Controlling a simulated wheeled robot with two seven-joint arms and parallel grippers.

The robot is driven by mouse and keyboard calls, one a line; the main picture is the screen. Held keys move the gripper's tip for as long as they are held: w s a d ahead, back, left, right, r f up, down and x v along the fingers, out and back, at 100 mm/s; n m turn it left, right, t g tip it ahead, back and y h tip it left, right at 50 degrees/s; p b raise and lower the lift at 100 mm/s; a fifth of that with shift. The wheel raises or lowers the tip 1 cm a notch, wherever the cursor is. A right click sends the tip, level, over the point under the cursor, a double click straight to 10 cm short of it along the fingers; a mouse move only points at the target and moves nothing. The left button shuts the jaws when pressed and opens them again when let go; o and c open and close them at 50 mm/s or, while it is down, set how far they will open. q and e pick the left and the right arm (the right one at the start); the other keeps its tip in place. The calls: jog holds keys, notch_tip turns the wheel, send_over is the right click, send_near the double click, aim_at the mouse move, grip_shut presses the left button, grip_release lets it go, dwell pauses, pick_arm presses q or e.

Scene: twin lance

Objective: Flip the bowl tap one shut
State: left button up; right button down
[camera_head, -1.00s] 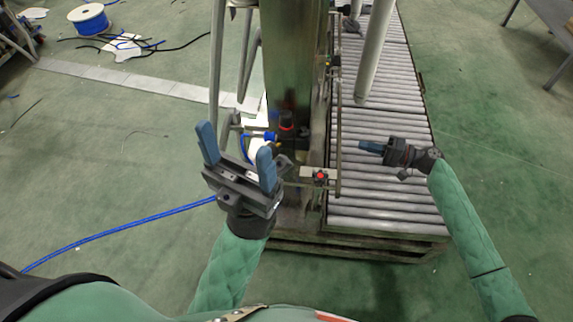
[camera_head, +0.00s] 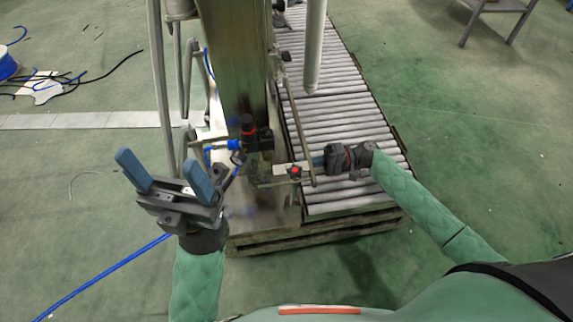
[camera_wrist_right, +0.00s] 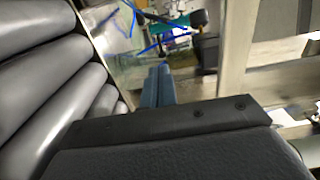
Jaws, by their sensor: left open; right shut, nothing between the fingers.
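A smaller fitting with a red top (camera_head: 295,171) sits on a bracket lower to the right. I cannot tell which part is the bowl tap or how its lever stands. My left gripper (camera_head: 161,167) is open and empty, left of the post and apart from the fittings. My right gripper (camera_head: 315,161) is shut and empty, its tips close to the red-topped fitting; contact cannot be told. Its blue fingers (camera_wrist_right: 160,85) also show in the right wrist view.
The metal post (camera_head: 235,65) stands beside a roller conveyor (camera_head: 338,110). A thin rod (camera_head: 295,120) slants down close to my right fingertips. A blue hose (camera_head: 105,277) runs across the green floor on the left. Open floor lies left and right.

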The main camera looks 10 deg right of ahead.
aim_at(254, 167)
jog(key=a+b, duration=0.1)
jog(key=a, duration=1.2)
jog(key=shift+s+a, duration=0.1)
jog(key=shift+a, duration=0.1)
jog(key=shift+s+a, duration=0.3)
jog(key=shift+a, duration=0.1)
